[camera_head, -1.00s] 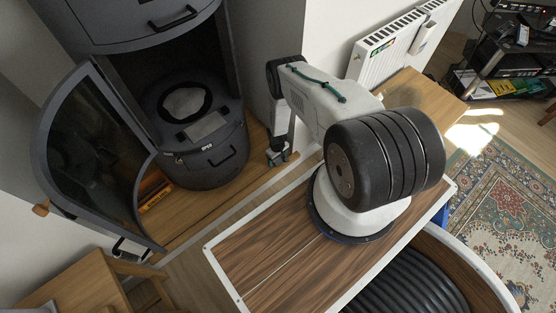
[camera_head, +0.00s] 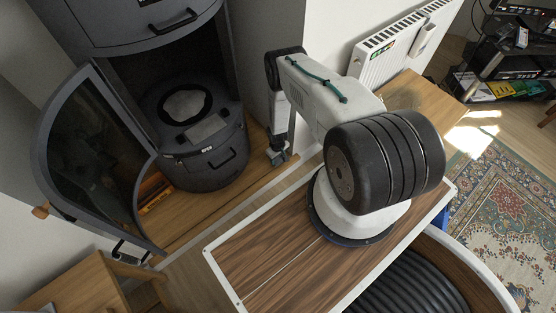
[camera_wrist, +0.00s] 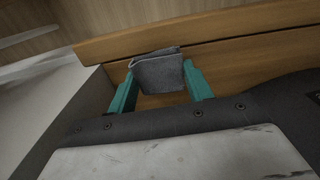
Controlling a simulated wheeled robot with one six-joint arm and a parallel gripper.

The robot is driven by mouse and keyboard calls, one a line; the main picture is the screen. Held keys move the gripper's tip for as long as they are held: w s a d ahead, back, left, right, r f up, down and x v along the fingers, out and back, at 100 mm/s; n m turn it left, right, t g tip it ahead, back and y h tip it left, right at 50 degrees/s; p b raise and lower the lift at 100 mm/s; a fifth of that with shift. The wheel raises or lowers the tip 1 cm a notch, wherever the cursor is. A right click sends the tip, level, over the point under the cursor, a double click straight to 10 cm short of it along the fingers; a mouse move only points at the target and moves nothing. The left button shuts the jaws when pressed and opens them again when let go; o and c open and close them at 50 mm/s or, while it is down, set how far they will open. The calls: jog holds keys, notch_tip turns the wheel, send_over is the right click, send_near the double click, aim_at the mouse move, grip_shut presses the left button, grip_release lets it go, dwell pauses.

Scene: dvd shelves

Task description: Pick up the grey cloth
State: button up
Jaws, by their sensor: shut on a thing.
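The grey cloth (camera_wrist: 159,72) is in the wrist view, a small folded dark grey piece. It sits between the two green fingers of my gripper (camera_wrist: 160,86), which are shut on it. Wooden boards lie behind and below it; I cannot tell whether it still touches them. In the head view my gripper (camera_head: 278,157) is small and low over the wooden floor, right of the dark cylindrical cabinet. The cloth cannot be made out in the head view.
The dark cabinet (camera_head: 205,150) stands left of my gripper with its curved glass door (camera_head: 95,150) open. A pale wall and a white radiator (camera_head: 405,42) are behind my arm. An orange object (camera_head: 153,193) lies by the door.

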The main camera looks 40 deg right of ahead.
jog(key=s+a+r, duration=0.1)
jog(key=s, duration=0.6)
jog(key=s+a+r, duration=0.1)
jog(key=s+a, duration=0.1)
jog(key=s, duration=0.6)
jog(key=shift+s+a+r, duration=0.2)
jog(key=shift+s+a, duration=0.05)
jog(key=shift+s, duration=0.05)
jog(key=shift+o, duration=0.3)
jog(key=shift+w, duration=0.1)
